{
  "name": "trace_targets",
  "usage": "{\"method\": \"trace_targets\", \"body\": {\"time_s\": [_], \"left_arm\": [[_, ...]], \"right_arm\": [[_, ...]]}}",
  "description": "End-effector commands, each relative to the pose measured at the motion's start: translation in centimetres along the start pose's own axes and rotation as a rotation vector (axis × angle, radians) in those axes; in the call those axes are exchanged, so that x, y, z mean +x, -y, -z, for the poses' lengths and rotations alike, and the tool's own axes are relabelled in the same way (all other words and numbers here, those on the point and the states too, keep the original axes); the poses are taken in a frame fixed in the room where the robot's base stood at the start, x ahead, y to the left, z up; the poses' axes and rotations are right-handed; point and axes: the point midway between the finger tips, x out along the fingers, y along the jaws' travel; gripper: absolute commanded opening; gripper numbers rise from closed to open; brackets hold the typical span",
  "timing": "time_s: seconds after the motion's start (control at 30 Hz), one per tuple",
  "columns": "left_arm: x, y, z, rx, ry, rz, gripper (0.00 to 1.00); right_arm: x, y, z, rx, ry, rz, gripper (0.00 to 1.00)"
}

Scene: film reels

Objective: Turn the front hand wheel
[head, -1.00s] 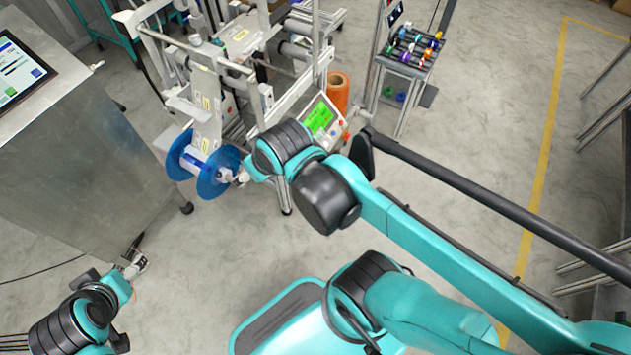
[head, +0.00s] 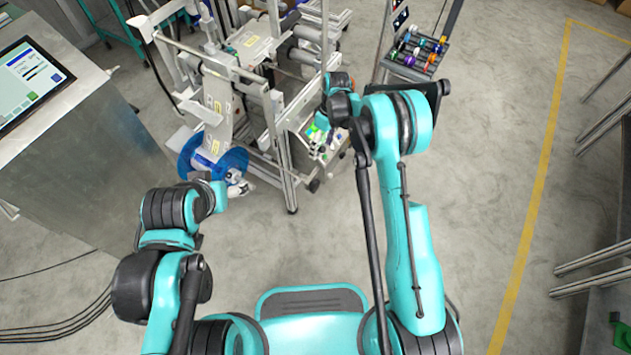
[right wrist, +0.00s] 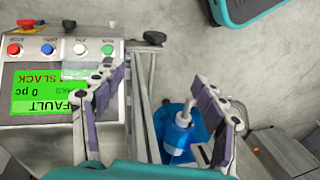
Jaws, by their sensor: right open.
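I cannot pick out the front hand wheel for certain.
The panel has a green screen (right wrist: 50,92) reading FAULT and coloured buttons. A grey cabinet (head: 85,150) with a screen is at left. A rack of small coloured reels (head: 415,55) is behind.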

Motion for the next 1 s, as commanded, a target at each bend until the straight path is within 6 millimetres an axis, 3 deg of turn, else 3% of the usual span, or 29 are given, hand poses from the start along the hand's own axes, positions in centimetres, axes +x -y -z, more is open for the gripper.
{"method": "trace_targets", "body": {"time_s": [0.1,0.47,0.77,1.0], "left_arm": [[-0.4,0.0,0.3,0.0,0.0,0.0,0.71],[0.2,0.0,-0.2,0.0,0.0,0.0,0.71],[2.3,0.0,-1.7,0.0,0.0,0.0,0.71],[3.7,0.0,-2.7,0.0,0.0,0.0,0.71]], "right_arm": [[3.7,-0.4,0.4,-0.055,0.03,0.04,0.71],[8.7,-0.9,0.4,-0.097,0.051,0.072,0.71],[15.4,-2.3,0.2,-0.096,0.051,0.071,0.71],[19.9,-1.8,0.0,-0.096,0.05,0.071,0.71]]}}
